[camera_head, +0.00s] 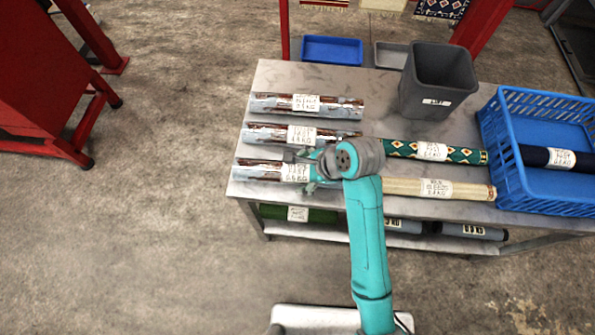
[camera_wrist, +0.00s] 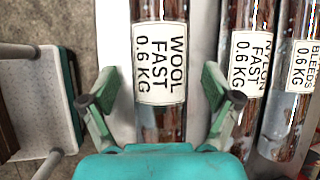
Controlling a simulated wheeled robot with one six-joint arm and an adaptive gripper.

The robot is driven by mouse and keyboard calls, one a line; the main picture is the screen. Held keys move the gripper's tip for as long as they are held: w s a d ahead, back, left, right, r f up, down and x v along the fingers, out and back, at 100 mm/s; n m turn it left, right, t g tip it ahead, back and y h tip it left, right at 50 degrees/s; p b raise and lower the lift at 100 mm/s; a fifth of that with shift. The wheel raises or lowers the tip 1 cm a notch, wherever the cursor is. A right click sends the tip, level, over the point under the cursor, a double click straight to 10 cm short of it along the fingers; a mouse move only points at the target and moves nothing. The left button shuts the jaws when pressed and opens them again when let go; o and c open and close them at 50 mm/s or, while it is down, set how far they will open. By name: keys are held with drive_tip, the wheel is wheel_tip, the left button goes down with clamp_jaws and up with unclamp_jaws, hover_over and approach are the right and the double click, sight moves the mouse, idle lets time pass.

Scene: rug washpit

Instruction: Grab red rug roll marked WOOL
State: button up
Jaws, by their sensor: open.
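The rug roll marked WOOL FAST 0.6 KG (camera_wrist: 165,122) is dark reddish brown under a shiny, clear-looking wrap, with a white label. In the head view it is the front roll (camera_head: 251,164) of three similar ones at the left end of the metal table (camera_head: 370,87). My gripper (camera_head: 308,172) is over this roll near its label. In the wrist view my gripper (camera_wrist: 160,92) is open, with one finger on each side of the roll. I see no finger pressing on it. Whether the fingertips reach below its top is unclear.
A NYLON FAST roll (camera_wrist: 236,120) lies close to my right finger in the wrist view, with a BLEEDS roll (camera_wrist: 290,115) beyond. A green patterned roll (camera_head: 465,155), cream roll (camera_head: 470,190), grey bin (camera_head: 430,75) and blue crate (camera_head: 510,165) stand right. More rolls lie underneath.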

drive_tip(key=shift+x, duration=1.05)
clamp_jaws()
drive_tip(key=shift+r, duration=0.15)
